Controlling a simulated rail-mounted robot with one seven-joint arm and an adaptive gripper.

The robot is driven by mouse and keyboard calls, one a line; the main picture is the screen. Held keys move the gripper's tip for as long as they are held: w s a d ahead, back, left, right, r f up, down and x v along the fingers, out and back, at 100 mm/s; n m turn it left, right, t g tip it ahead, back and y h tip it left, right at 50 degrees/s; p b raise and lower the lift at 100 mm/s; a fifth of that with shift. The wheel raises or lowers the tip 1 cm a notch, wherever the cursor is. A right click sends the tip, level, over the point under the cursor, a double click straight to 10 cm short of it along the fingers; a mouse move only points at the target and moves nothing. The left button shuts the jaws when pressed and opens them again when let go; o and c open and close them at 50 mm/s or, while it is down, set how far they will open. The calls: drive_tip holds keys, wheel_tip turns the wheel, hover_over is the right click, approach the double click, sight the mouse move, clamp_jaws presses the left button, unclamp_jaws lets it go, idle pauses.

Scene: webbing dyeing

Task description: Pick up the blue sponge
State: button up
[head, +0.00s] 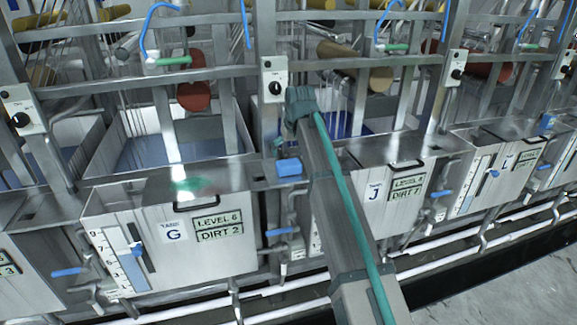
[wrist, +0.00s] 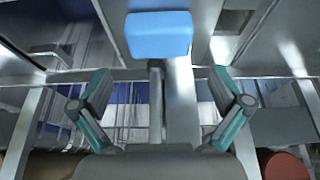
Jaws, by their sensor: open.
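The blue sponge (head: 289,167) is a small block on the metal ledge between two tank fronts in the head view. In the wrist view the blue sponge (wrist: 158,35) is large, at the top middle, beyond the fingertips. My gripper (wrist: 161,80) is open with its two teal fingers spread wide and nothing between them. In the head view my gripper (head: 283,147) hangs just above and behind the sponge, partly hidden by my arm. I see no contact between the fingers and the sponge.
A tank labelled G (head: 170,237) stands left of the ledge, a tank labelled J (head: 385,200) right. A control box (head: 274,80) on a post stands behind the sponge. A metal rail (head: 200,77) crosses behind. Another blue block (head: 547,121) lies far right.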

sight(289, 162)
drive_tip(key=shift+p+x, duration=1.05)
drive_tip(key=shift+x, duration=2.45)
drive_tip(key=shift+s+d, duration=0.1)
drive_tip(key=shift+s, duration=0.05)
drive_tip(key=c, duration=0.8)
drive_tip(key=shift+r, duration=0.15)
drive_tip(key=shift+r, duration=0.6)
drive_tip(key=s+d+r+b, duration=0.4)
drive_tip(key=s+d+r, duration=0.1)
drive_tip(key=s+r, duration=0.6)
drive_tip(key=shift+s+d+r+b, duration=0.25)
drive_tip(key=shift+s+b, duration=0.1)
drive_tip(key=shift+s, duration=0.6)
